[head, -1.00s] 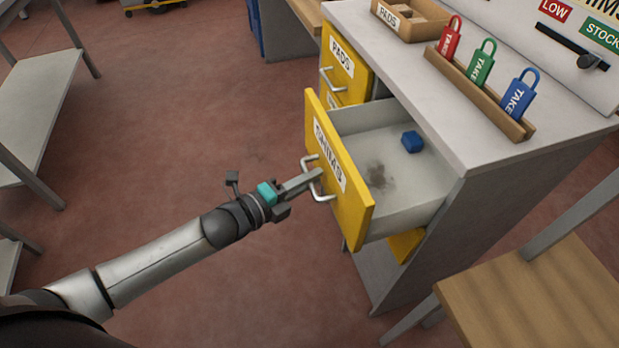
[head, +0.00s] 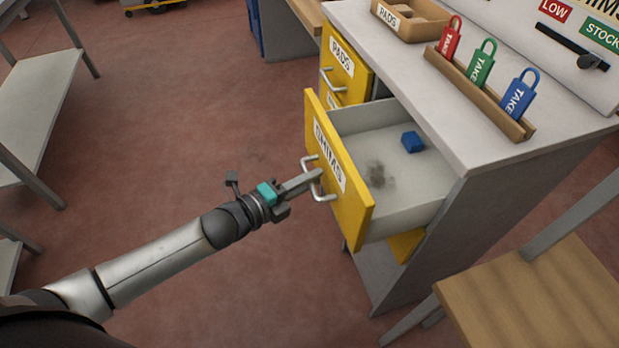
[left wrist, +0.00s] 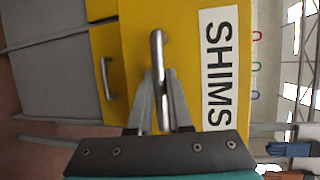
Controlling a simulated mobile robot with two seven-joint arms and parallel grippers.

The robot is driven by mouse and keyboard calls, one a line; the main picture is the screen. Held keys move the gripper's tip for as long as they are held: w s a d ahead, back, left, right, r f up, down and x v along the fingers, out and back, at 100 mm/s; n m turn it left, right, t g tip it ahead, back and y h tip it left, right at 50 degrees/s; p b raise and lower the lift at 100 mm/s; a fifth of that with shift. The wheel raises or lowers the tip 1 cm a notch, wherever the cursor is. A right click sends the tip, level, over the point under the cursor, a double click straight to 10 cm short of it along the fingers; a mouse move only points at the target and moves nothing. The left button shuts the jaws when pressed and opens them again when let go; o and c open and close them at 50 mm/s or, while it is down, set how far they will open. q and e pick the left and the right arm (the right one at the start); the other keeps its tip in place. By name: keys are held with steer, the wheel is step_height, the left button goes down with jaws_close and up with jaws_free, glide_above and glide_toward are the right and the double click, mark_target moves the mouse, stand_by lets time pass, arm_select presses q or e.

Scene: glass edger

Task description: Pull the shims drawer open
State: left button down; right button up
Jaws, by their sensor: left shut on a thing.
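The shims drawer (head: 338,180) has a yellow front with a SHIMS label and stands pulled out of the grey cabinet. Its inside shows, with a small blue block (head: 412,141) and a dark smudge on the drawer floor. My left gripper (head: 314,178) is shut on the drawer's metal handle (head: 322,192). In the left wrist view, the two fingers (left wrist: 161,105) close around the handle bar (left wrist: 157,60), beside the SHIMS label (left wrist: 216,70). My right gripper is not in view.
A yellow pads drawer (head: 347,58) is further back on the cabinet. On the cabinet top (head: 400,75) are a wooden pads tray (head: 418,22) and a rack (head: 475,95) with red, green and blue padlock-shaped tags. A wooden seat (head: 540,295) stands at the lower right. Open floor (head: 190,120) lies left.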

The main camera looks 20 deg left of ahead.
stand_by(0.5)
arm_select(q)
steer(key=s+a+p, duration=0.2)
steer(key=s+a, duration=0.2)
steer(key=a, duration=0.2)
steer(key=shift+d, duration=0.1)
steer(key=c, duration=1.1)
jaws_free()
steer(key=p+v, duration=0.2)
steer(key=v, duration=1.3)
steer(key=shift+r+p, duration=0.1)
steer(key=shift+p, duration=0.2)
